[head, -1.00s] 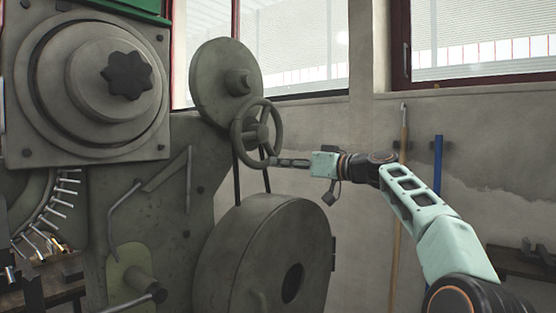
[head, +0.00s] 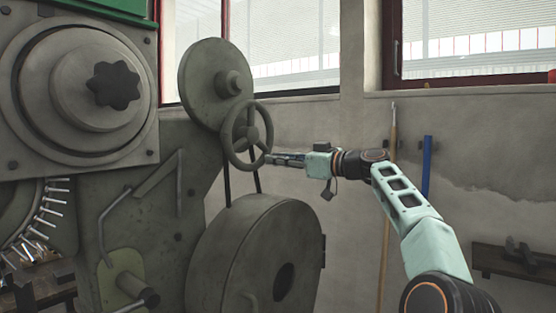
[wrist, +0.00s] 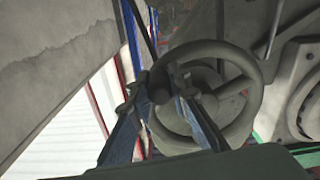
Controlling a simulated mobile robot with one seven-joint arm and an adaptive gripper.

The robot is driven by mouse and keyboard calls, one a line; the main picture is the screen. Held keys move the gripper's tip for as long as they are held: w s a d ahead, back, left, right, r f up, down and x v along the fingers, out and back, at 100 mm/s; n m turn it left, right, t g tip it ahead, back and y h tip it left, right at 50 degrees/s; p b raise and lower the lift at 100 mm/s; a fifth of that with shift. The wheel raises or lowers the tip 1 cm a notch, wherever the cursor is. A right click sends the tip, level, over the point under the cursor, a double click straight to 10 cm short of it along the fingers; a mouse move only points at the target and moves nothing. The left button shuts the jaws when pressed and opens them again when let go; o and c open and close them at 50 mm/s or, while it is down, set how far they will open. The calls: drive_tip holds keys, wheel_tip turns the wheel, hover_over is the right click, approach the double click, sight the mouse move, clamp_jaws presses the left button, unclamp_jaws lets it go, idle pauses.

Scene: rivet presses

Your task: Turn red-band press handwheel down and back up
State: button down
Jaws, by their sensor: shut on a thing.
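The press handwheel (head: 251,133) is a grey spoked wheel at the middle of the head view, in front of a large grey disc. It fills the centre of the wrist view (wrist: 215,46). My gripper (head: 268,158) reaches it from the right, at the lower right of its rim. In the wrist view, the two fingers of my gripper (wrist: 160,84) stand on either side of the rim and are shut on it. The fingertips are partly hidden by the rim. I cannot make out a red band on the press.
The grey press body (head: 150,180) fills the left, with a big flywheel (head: 235,260) below the handwheel. A black belt runs close beside the wheel. A blue bar (head: 427,165) and a wooden pole (head: 390,190) stand at the wall behind my arm. A shelf (head: 500,262) is at right.

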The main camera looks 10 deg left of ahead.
drive_tip(key=shift+r, duration=0.1)
drive_tip(key=c, duration=1.8)
unclamp_jaws()
drive_tip(key=v, duration=1.2)
